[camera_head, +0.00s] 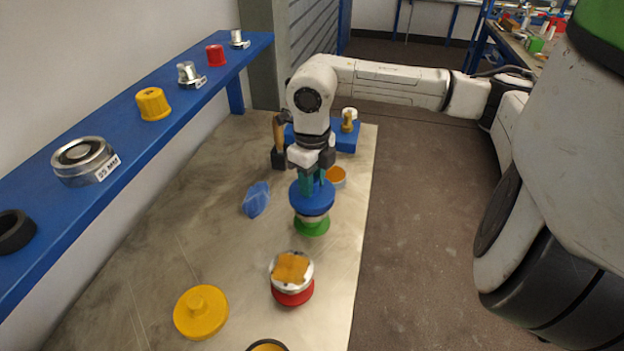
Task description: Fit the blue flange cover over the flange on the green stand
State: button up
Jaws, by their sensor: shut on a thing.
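The blue flange cover (312,199) is held in my gripper (312,184), whose teal fingers point down and are shut on it. The cover is directly above the green stand (312,226), roughly in line with it. A pale part of the flange (311,217) shows between the cover and the green stand. The cover hides the top of the flange. I cannot tell whether the cover touches the flange or is a little above it.
A vessel on a red stand (293,297) and a yellow cover (201,312) are nearer on the metal table. A crumpled blue item (257,199) lies left of the green stand, and a hammer (279,142) is behind. A blue shelf (118,127) with several fittings runs along the left.

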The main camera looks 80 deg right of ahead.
jog(key=shift+f+b, duration=1.8)
jog(key=o, duration=1.1)
notch_tip(320, 180, up, 11)
jog(key=shift+f+b, duration=0.1)
jog(key=shift+b, duration=0.4)
jog(key=shift+s, duration=0.1)
